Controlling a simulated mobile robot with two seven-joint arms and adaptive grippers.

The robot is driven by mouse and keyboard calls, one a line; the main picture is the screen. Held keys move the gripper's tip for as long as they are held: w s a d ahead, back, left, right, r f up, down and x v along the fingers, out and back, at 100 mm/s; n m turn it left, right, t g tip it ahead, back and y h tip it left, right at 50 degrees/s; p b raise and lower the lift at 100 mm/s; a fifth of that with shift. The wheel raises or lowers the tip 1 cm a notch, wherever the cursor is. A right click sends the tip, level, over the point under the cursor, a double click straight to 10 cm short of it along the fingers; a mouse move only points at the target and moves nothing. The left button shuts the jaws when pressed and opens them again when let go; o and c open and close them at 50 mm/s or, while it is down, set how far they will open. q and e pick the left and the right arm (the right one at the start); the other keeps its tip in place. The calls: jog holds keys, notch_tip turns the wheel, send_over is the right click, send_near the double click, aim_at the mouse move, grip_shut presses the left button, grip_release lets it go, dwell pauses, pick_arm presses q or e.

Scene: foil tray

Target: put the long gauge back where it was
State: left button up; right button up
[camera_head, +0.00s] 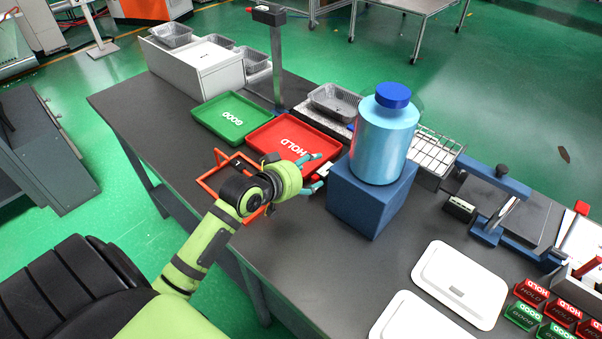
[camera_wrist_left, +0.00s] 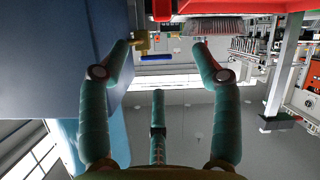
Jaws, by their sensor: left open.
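My left gripper (camera_head: 312,173) is open beside the blue block (camera_head: 370,197), over the near right corner of the red HOLD tray (camera_head: 262,140). In the left wrist view its teal fingers (camera_wrist_left: 165,60) are spread, with nothing held between them. A small white and red item (camera_head: 324,171) shows by the fingertips in the head view. In the left wrist view a brass-coloured piece with a blue bar (camera_wrist_left: 156,57) shows beyond the left finger. I cannot tell whether either is the long gauge. My right gripper is not in view.
A large blue bottle (camera_head: 384,140) stands on the block, close to my left gripper. A green GOOD tray (camera_head: 231,108), an orange frame (camera_head: 209,181) and a foil tray (camera_head: 336,101) are nearby. The dark bench front (camera_head: 285,270) is clear.

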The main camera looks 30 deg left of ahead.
pick_arm(q)
jog(key=shift+v, duration=1.55)
